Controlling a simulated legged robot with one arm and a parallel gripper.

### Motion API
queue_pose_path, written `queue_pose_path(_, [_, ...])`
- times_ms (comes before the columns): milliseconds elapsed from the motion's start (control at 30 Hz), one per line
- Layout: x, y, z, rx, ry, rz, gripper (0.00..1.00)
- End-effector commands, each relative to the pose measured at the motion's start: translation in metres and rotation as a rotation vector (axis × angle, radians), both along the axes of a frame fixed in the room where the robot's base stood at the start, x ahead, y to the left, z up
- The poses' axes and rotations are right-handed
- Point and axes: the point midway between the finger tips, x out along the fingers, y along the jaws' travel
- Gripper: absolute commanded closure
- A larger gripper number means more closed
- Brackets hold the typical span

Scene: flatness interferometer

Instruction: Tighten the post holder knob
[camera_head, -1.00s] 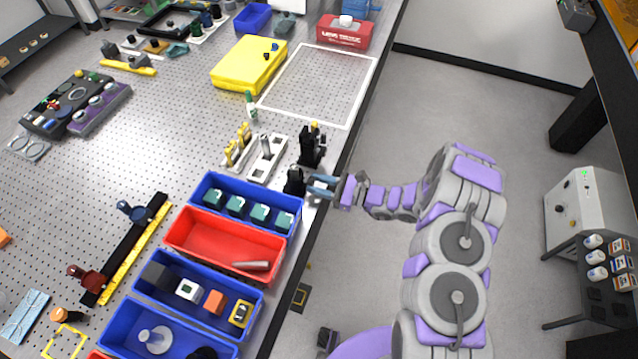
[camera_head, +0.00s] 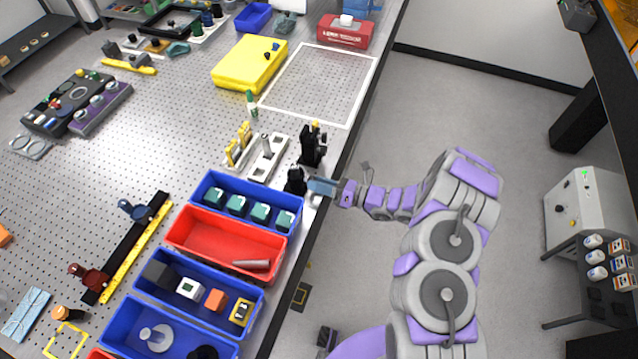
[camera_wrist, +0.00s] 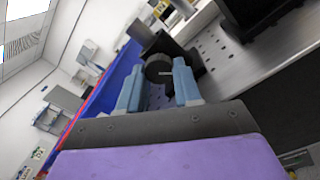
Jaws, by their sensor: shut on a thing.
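The black post holder (camera_head: 295,180) stands on the perforated table near its right edge, just behind the blue bin. Its round dark knob (camera_wrist: 158,68) shows in the wrist view on the near side of the black holder body (camera_wrist: 150,40). My gripper (camera_head: 312,186) reaches in from the right at the holder. In the wrist view its blue fingers (camera_wrist: 158,88) stand either side of the knob and are shut on it. In the head view the fingers hide the knob.
A second black mount (camera_head: 312,145) stands just behind the holder. A white tray (camera_head: 278,146) lies to the left. A blue bin (camera_head: 204,183) with teal parts and a red bin (camera_head: 190,243) sit in front. The table edge is close on the right.

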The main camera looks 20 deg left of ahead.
Motion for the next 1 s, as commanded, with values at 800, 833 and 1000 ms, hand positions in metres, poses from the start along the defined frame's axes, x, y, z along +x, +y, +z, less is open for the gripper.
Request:
queue_pose_path(800, [0.0048, -0.0016, 0.0005, 0.054, 0.650, -0.012, 0.97])
queue_pose_path(833, [0.0048, -0.0016, 0.0005, 0.055, 0.662, -0.012, 0.97])
queue_pose_path(1000, [0.0048, -0.0018, 0.0002, 0.060, 0.713, -0.013, 0.97])
